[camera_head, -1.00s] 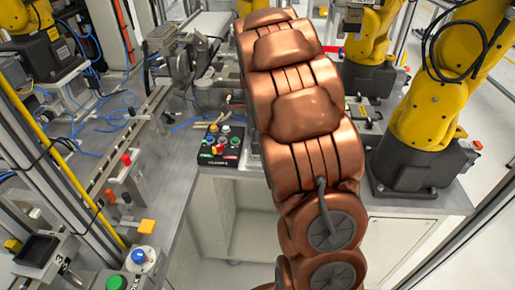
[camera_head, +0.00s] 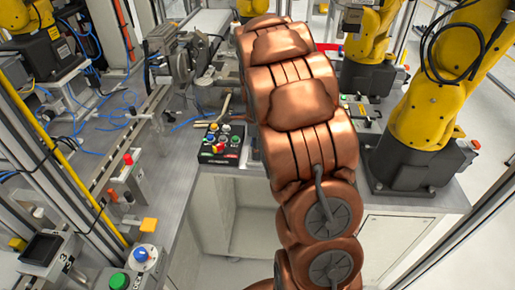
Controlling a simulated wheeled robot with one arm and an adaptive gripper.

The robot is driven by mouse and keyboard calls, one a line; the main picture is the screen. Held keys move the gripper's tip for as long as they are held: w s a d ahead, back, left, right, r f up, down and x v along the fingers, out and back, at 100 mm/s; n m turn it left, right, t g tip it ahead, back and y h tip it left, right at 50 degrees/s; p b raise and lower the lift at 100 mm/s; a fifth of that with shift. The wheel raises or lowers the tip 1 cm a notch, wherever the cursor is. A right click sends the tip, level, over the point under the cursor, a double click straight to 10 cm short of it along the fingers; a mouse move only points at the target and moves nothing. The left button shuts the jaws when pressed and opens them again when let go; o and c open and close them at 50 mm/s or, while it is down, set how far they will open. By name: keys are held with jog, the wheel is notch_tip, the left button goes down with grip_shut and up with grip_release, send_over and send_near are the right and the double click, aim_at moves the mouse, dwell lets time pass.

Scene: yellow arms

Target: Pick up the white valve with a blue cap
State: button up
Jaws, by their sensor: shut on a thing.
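A white round piece with a blue top (camera_head: 140,255) is at the lower left, beside a green button (camera_head: 118,281). I cannot tell whether it is the white valve with a blue cap or a push-button. No other clear white valve with a blue cap shows. My copper-coloured arm reaches from the bottom centre up to the top of the picture. My gripper is not visible, and neither is anything it may hold.
A black control box (camera_head: 222,145) with coloured buttons sits on the grey bench left of my arm. Yellow robot arms (camera_head: 440,110) stand at the right and back. A grey vise-like machine (camera_head: 185,55) and loose blue cables (camera_head: 90,140) are at the left.

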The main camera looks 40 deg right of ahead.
grip_shut()
jog(key=shift+r, duration=0.1)
